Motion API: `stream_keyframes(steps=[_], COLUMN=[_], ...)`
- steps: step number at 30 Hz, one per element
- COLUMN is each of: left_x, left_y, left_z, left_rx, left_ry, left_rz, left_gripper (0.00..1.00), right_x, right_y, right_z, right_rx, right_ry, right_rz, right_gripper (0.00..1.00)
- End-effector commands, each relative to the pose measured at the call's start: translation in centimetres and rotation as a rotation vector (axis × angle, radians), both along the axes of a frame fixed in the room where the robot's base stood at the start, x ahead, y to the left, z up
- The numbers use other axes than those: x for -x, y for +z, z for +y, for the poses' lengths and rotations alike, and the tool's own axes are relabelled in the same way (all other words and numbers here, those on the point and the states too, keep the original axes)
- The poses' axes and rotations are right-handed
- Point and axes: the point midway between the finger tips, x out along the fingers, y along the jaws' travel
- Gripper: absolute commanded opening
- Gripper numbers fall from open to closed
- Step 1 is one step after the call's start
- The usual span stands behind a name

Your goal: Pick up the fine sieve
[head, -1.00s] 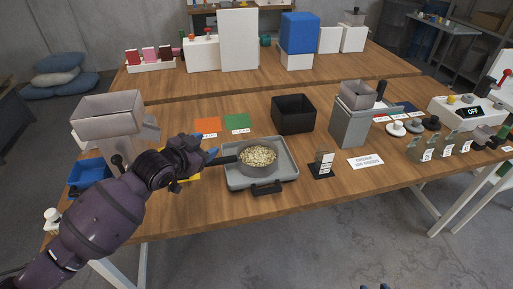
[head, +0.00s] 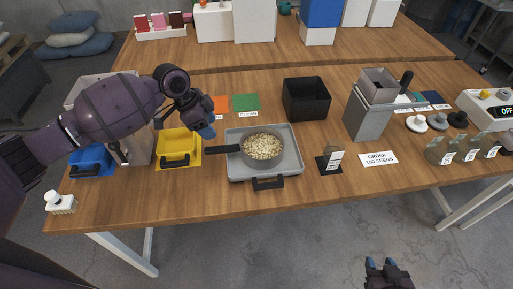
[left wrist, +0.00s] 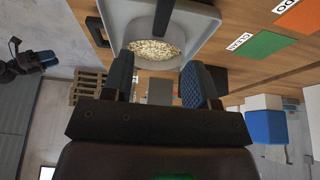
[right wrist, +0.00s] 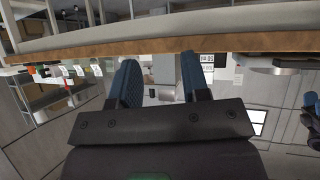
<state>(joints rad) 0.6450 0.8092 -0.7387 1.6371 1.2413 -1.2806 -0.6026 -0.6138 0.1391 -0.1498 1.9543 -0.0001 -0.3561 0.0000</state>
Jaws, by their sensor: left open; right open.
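A round grey pan-shaped vessel (head: 262,148) with a dark handle (head: 222,149) sits on a grey tray (head: 292,170) and holds pale seeds. It may be the fine sieve; no label on it is readable. The seeds also show in the left wrist view (left wrist: 153,51), with the handle running up between the fingers' directions. My left gripper (head: 207,131) is open and empty, above and left of the handle end. My right gripper (head: 381,264) is open and empty, low in front of the table; its fingers (right wrist: 160,85) show in the right wrist view.
A yellow bin (head: 178,158) and blue bin (head: 91,172) stand left of the tray. A black box (head: 305,98) is behind it, and a grey hopper machine (head: 367,118) to the right.

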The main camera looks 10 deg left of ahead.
Motion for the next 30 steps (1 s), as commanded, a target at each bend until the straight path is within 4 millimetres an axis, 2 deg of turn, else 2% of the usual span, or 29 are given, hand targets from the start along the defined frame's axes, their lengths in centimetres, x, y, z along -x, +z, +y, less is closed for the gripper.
stream_keyframes(steps=[18,26,30], left_x=[-0.6,-0.7,-0.8], left_y=[-4.8,-5.3,-6.1], left_z=[-1.9,-2.2,-2.4], left_rx=[0.001,0.001,0.002], left_ry=[0.002,0.003,0.003], left_rz=[-0.003,-0.002,-0.002], left_gripper=[0.53,0.53,0.53], right_x=[-1.4,-1.5,-1.2], right_y=[-3.1,-3.7,-4.8], right_z=[0.3,0.2,0.2], right_rx=[0.001,0.003,0.003], right_ry=[0.009,0.012,0.011], right_rz=[-0.039,-0.037,-0.027], right_gripper=[0.43,0.43,0.43])
